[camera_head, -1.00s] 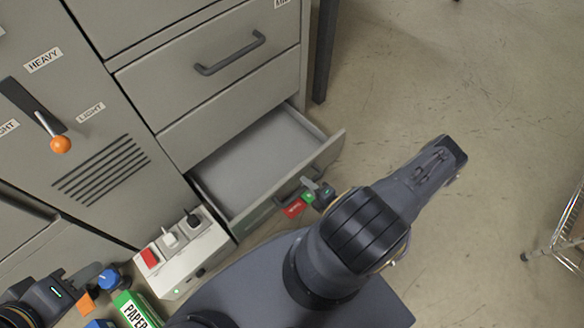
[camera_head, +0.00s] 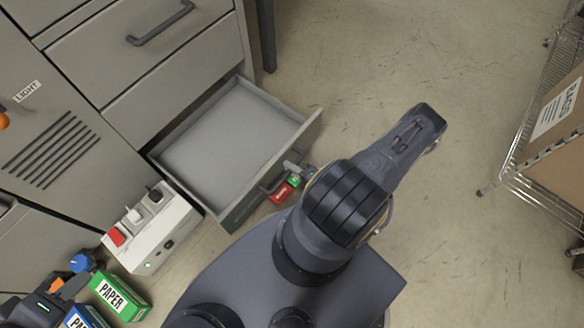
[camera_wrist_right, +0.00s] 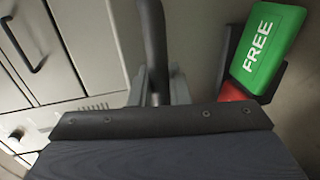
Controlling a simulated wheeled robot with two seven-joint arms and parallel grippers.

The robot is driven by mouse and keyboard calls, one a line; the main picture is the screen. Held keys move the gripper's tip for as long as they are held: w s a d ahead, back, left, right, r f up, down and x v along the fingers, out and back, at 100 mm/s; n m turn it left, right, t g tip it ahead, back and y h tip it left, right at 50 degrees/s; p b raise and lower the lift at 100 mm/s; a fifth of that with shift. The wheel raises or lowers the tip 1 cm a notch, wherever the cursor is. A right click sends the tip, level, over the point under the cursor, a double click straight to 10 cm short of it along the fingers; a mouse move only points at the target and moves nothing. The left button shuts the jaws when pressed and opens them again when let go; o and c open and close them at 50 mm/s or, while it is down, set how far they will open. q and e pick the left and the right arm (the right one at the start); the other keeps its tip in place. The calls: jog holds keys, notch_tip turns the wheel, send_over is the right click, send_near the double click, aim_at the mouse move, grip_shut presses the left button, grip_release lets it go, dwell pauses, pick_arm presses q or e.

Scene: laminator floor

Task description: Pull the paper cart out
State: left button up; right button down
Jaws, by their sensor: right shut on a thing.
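The paper cart appears to be the low grey drawer-like tray (camera_head: 205,135), standing open and empty inside at the cabinet's foot. Its front has a dark handle, which shows as an upright bar in the right wrist view (camera_wrist_right: 153,35). My right gripper (camera_wrist_right: 158,88) is shut on this handle; in the head view my arm partly covers that spot. A green FREE plate (camera_wrist_right: 267,47) with red below it sits beside the handle; the small green and red tag (camera_head: 281,191) shows in the head view. My left gripper (camera_head: 62,290) is at the lower left, its jaws unclear.
A white switch box (camera_head: 150,235) stands left of the cart. A green PAPER pack (camera_head: 118,297) and a blue pack (camera_head: 82,318) lie at lower left. A wire rack (camera_head: 545,180) with a RAGS box (camera_head: 558,118) is at right. The floor between is clear.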

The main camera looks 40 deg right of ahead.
jog(key=c, duration=1.5)
grip_release()
jog(key=shift+o, duration=0.2)
jog(key=p+v, duration=0.1)
jog(key=v, duration=0.6)
jog(key=shift+s+p, duration=0.35)
jog(key=shift+s, duration=0.05)
jog(key=shift+w+d+r, duration=0.1)
